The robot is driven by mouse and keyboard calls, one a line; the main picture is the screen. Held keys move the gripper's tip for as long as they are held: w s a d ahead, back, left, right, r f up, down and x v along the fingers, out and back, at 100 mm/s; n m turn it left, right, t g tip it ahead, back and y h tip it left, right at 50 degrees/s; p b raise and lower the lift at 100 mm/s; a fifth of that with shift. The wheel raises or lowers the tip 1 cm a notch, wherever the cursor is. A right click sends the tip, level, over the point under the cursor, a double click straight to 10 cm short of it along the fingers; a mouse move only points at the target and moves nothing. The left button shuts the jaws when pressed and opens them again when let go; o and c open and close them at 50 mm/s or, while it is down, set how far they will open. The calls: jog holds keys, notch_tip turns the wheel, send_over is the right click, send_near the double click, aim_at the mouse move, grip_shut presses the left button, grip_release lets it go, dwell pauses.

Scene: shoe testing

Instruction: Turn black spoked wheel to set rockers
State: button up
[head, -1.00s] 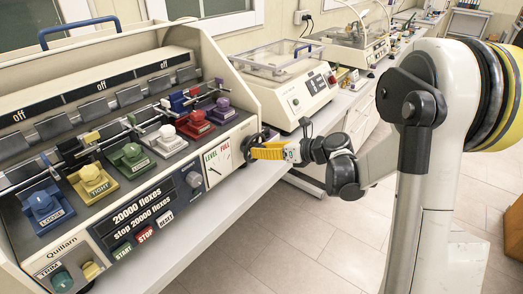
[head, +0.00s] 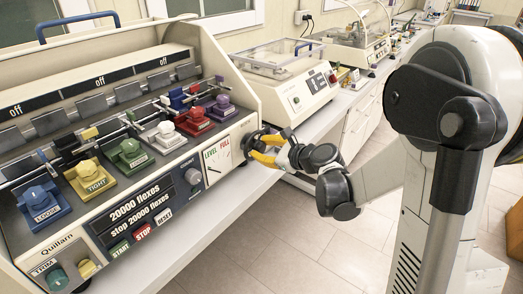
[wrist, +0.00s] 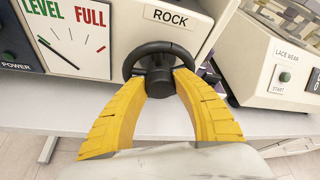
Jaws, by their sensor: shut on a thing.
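The black spoked wheel (wrist: 160,49) is on the end of the cream machine, beside the "ROCK" label (wrist: 166,17). It also shows in the head view (head: 247,143), partly covered by my gripper. My gripper's yellow fingers (wrist: 162,80) are shut on the wheel's near, lower part, with their tips at its hub. In the head view my gripper (head: 268,150) reaches the wheel from the right. The LEVEL/FULL dial (wrist: 66,38) is left of the wheel, its black needle slanting up to the left. Coloured rocker-like blocks, including a yellow one (head: 92,178), line the machine's front.
A second cream machine (head: 292,85) with a clear cover stands behind; it shows at the right in the wrist view, labelled "LACE WEAR" (wrist: 287,54). The white bench edge (wrist: 60,120) runs below the wheel. Tiled floor (head: 285,250) is open in front.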

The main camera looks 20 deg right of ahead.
jog(key=shift+n+t+h+b, duration=0.3)
jog(key=shift+n, duration=0.2)
dwell(0.3)
jog(key=o, duration=1.2)
jog(key=v, duration=1.2)
